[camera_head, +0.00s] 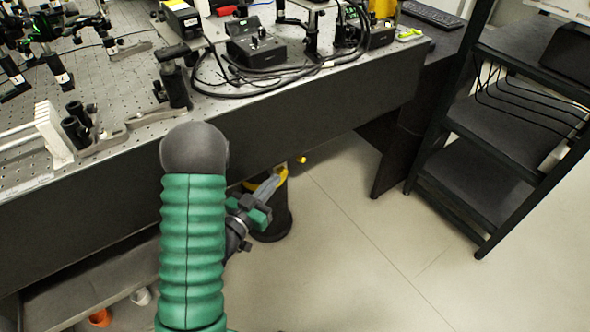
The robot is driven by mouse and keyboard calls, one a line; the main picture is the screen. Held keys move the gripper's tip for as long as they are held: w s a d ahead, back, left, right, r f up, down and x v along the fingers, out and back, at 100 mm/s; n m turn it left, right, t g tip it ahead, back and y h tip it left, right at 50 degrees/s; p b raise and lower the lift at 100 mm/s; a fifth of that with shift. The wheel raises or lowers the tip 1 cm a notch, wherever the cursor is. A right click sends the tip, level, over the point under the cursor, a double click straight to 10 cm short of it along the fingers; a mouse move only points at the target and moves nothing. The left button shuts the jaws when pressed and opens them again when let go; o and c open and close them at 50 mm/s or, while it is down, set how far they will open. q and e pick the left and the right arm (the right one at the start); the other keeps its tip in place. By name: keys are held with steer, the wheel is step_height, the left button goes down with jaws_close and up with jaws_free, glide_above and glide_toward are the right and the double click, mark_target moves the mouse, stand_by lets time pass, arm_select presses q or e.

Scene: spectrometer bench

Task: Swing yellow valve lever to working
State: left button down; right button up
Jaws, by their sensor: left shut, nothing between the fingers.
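A dark cylinder (273,226) stands on the floor under the bench edge, with yellow at its top. A yellow part (282,173) shows just beyond my gripper's fingertips, and a small yellow tip (301,160) sticks out to the right of it. I cannot tell surely whether these are the valve lever. My left gripper (272,184), grey with green sides, is shut and empty in front of the cylinder's top. It hides part of the yellow; contact cannot be told. My green sleeved arm covers the area left of it. My right gripper is not in view.
The optical bench (330,105) overhangs the cylinder, its top crowded with optics, cables and black boxes (256,48). A black shelf rack (475,165) stands at right. The floor (350,240) between is clear. An orange item (100,317) lies low at left.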

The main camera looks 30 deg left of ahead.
mark_target(300, 160)
arm_select(q)
steer(key=w+f+b, duration=0.2)
steer(key=w+b, duration=0.8)
steer(key=w, duration=0.1)
steer(key=shift+w+a+f, duration=0.25)
steer(key=shift+f, duration=0.15)
steer(key=shift+w+d+r+p, duration=0.15)
steer(key=shift+w+p, duration=0.15)
steer(key=shift+w, duration=0.2)
steer(key=shift+w+d+f+p, duration=0.15)
steer(key=shift+w+p, duration=0.15)
steer(key=shift+w, duration=0.15)
steer(key=shift+r, duration=0.25)
